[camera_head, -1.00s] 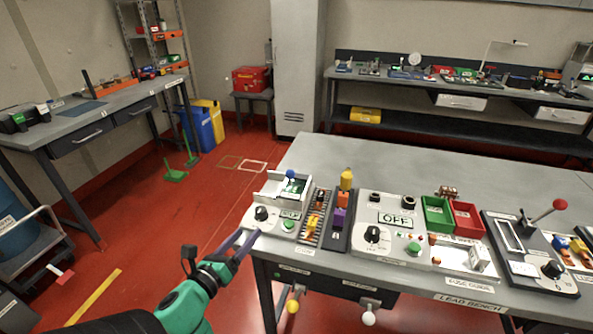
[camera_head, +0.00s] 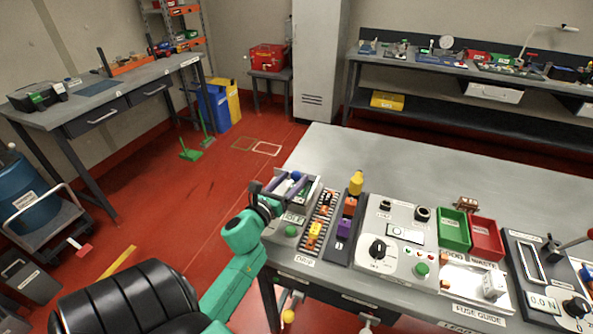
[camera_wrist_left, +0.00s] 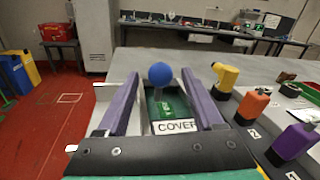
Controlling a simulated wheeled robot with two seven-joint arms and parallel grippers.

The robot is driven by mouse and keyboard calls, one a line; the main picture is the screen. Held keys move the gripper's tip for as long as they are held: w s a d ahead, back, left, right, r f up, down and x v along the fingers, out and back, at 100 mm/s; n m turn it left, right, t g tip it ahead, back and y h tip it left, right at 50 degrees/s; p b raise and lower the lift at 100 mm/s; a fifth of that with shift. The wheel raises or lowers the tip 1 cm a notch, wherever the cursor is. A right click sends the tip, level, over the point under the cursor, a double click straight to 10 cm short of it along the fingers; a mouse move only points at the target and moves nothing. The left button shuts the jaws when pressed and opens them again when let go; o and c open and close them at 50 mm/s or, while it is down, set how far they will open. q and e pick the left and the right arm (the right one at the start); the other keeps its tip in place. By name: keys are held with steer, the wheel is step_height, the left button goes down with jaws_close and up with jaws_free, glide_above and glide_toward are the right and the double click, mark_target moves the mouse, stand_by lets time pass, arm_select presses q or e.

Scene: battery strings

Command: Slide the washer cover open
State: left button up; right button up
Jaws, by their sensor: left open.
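The washer station is a white open-topped box (camera_head: 311,190) at the near left corner of the lead bench. A blue ball knob (camera_wrist_left: 160,74) stands on it, and a white label reading COVER (camera_wrist_left: 176,126) lies closer to me. A green board with a small part (camera_wrist_left: 170,103) shows between them. My left gripper (camera_head: 286,183) is over the box with its purple fingers apart. In the left wrist view the fingers (camera_wrist_left: 161,84) lie on either side of the knob; contact cannot be told. The head view partly hides the cover behind my gripper. My right gripper is not in view.
Green (camera_head: 453,229) and red (camera_head: 487,238) bins follow. The bench top (camera_head: 400,165) behind is clear.

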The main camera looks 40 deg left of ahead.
arm_select(q)
steer(key=shift+w+a+r, duration=0.1)
steer(key=shift+w+a, duration=0.05)
steer(key=shift+w, duration=0.95)
jaws_close()
stand_by(0.6)
